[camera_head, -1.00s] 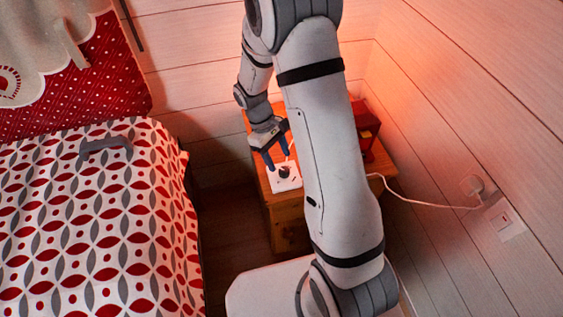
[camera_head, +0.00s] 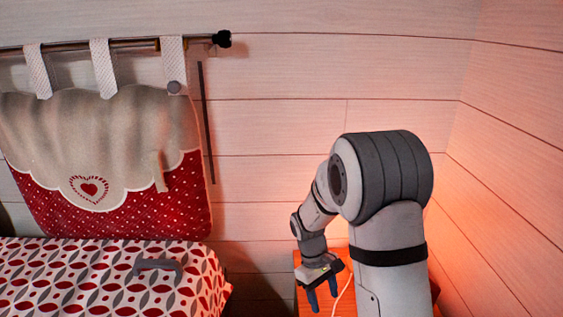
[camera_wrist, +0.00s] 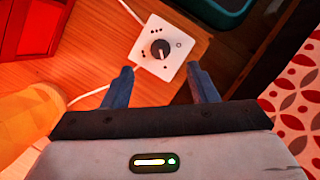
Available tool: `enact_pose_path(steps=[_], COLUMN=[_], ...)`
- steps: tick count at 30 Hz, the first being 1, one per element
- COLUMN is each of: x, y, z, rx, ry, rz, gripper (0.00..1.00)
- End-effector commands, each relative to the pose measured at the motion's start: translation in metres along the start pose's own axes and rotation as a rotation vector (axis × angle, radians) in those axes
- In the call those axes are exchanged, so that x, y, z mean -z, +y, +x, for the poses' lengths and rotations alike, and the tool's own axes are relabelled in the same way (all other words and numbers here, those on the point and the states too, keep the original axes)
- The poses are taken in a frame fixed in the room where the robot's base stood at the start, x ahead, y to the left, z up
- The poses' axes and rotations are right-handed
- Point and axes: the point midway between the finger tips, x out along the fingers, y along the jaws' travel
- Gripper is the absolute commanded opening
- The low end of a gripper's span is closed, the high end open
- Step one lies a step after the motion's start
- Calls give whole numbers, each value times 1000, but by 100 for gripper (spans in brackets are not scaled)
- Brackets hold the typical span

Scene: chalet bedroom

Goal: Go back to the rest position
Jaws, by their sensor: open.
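My gripper (camera_head: 323,300) hangs over the wooden nightstand (camera_head: 303,257) in the head view, fingers pointing down. In the wrist view my gripper (camera_wrist: 162,82) is open, with two blue fingers apart and nothing between them. A white control plate with a black knob (camera_wrist: 160,50) lies on the nightstand top just beyond the fingertips, apart from them. The plate is out of the head view. My arm is bent at the elbow and hides part of the nightstand.
A bed with a red, white and grey patterned cover (camera_head: 100,275) stands at left, with a grey handle-like object (camera_head: 158,265) on it. A red object (camera_wrist: 35,25) and a dark teal object (camera_wrist: 215,12) stand near the plate. A white cable (camera_head: 342,292) runs by my gripper. Wooden walls close the corner.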

Motion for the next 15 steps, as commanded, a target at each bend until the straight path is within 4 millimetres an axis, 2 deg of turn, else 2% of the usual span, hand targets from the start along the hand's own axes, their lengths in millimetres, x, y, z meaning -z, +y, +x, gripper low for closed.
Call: enact_pose_path(steps=[1, 6, 15], x=[-15, -67, -160], y=[0, -8, -33], z=[-26, -94, -184], rx=[-3, -1, 16], ry=[30, 139, 336], rz=[31, 162, 395], gripper=[53, 53, 53])
